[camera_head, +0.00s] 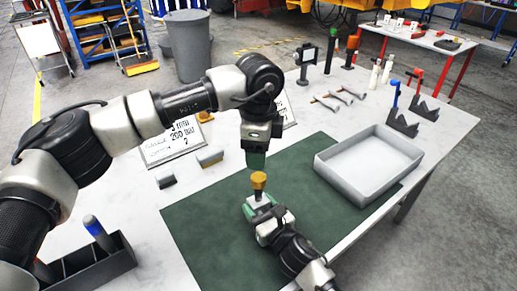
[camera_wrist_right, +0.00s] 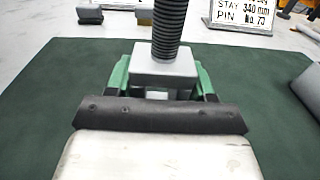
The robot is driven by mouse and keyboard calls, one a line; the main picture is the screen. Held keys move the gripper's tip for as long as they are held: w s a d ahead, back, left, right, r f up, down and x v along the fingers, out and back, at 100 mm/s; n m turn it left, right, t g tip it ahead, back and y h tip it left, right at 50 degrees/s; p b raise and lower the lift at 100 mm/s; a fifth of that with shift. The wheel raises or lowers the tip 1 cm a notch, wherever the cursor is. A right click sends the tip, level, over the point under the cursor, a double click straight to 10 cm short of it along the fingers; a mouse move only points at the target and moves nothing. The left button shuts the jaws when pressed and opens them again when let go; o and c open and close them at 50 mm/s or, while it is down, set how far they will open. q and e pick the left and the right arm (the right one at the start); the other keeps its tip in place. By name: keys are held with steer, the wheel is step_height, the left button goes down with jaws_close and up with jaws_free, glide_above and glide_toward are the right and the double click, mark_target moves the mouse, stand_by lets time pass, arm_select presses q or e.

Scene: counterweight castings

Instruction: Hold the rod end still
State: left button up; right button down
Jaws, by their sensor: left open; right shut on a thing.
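The rod end is a grey block (camera_wrist_right: 165,68) with a black threaded rod (camera_wrist_right: 170,22) standing upright from it. In the head view, a brass-coloured piece (camera_head: 258,181) sits at the top of the rod, above the block. My right gripper (camera_head: 257,207) is shut on the grey block over the green mat, with its green fingers on either side in the wrist view (camera_wrist_right: 165,82). My left gripper (camera_head: 255,160) points down just above the brass-coloured piece. It looks empty, and its finger gap is hard to see from this angle.
The green mat (camera_head: 200,225) covers the middle of the table. A grey tray (camera_head: 345,185) stands at the right. Dark V-shaped stands (camera_head: 402,124) are beyond it, and signs (camera_head: 172,145) lie behind my left arm. A dark holder (camera_head: 90,268) is at lower left.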

mark_target(259, 177)
stand_by(0.3)
arm_select(q)
step_height(259, 177, down, 8)
steer(key=shift+f, duration=0.1)
stand_by(0.5)
